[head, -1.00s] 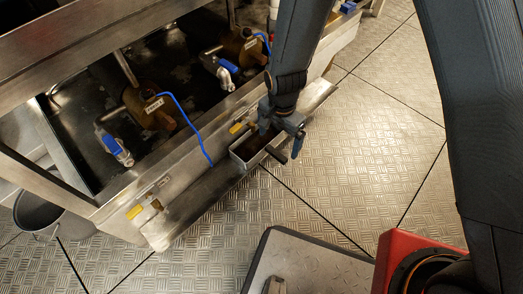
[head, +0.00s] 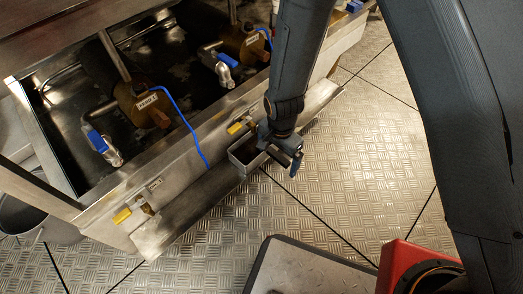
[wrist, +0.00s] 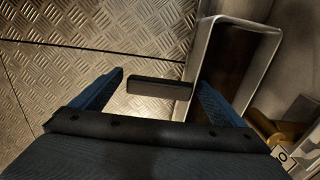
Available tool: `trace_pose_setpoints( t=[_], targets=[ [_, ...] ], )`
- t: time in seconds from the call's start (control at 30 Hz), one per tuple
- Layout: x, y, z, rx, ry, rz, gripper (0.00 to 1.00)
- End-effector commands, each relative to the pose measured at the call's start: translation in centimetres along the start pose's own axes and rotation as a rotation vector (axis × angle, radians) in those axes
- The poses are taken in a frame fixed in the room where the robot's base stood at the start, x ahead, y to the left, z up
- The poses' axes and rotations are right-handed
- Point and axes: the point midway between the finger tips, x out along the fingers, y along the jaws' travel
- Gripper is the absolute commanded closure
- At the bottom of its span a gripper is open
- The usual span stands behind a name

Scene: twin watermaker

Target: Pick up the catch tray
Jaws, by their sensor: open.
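The catch tray is a small grey metal box, open at the top, with a dark inside. In the head view the tray (head: 236,157) sits on the narrow ledge along the front of the steel unit, below a yellow-handled valve, partly hidden by my gripper (head: 291,158). In the wrist view the tray's pale rim (wrist: 199,45) is at the upper right. Its dark bar handle (wrist: 160,88) sticks out to the left and appears between the two blue fingers of my gripper (wrist: 160,79). The fingers are open and apart from the handle; I cannot tell the depth between them.
The metal ledge (head: 180,212) runs along the unit's front. Yellow-handled valves (head: 123,215) stick out above it, one also close to the tray in the wrist view (wrist: 285,132). A grey bucket (head: 50,225) stands at lower left.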

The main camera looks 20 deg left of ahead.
Motion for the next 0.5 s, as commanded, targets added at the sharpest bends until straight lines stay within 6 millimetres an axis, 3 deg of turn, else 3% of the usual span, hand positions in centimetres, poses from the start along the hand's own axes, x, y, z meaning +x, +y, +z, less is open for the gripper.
trace_pose_setpoints(
  t=[0.23,0.5],
  targets=[
    [0.06,-0.06,0.0,0.0,0.001,-0.002,0.08],
    [0.06,-0.05,-0.01,0.0,0.001,-0.001,0.53]
  ],
)
